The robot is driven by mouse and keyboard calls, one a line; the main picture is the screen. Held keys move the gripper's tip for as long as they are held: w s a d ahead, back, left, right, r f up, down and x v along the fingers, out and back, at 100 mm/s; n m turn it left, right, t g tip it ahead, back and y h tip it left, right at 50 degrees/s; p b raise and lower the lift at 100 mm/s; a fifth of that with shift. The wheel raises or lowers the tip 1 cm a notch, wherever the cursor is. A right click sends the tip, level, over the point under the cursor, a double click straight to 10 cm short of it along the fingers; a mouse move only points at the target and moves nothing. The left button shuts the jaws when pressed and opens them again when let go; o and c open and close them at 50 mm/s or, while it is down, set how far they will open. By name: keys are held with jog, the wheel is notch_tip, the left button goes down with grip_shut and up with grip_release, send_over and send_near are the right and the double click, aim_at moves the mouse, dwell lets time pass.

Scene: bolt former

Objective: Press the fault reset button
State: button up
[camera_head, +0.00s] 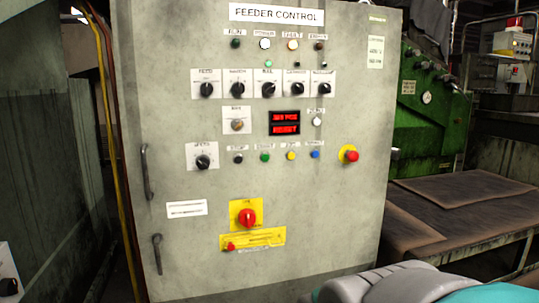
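The grey control cabinet (340,220), labelled FEEDER CONTROL, stands upright in the middle of the view. A lower row on it holds a black button (238,158), a green button (264,157), a yellow button (291,156) and a blue button (315,154). Their small labels are too blurred to read surely, so I cannot tell which is the fault reset button. My gripper is not in view; part of my arm shows at the bottom right.
A red display (284,122) glows above the buttons. A red emergency-stop-like button (351,155) is at their right, and a red rotary switch (247,217) below. A bench (455,235) and a green machine (435,120) stand right of the cabinet. The cabinet's front looks unobstructed.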

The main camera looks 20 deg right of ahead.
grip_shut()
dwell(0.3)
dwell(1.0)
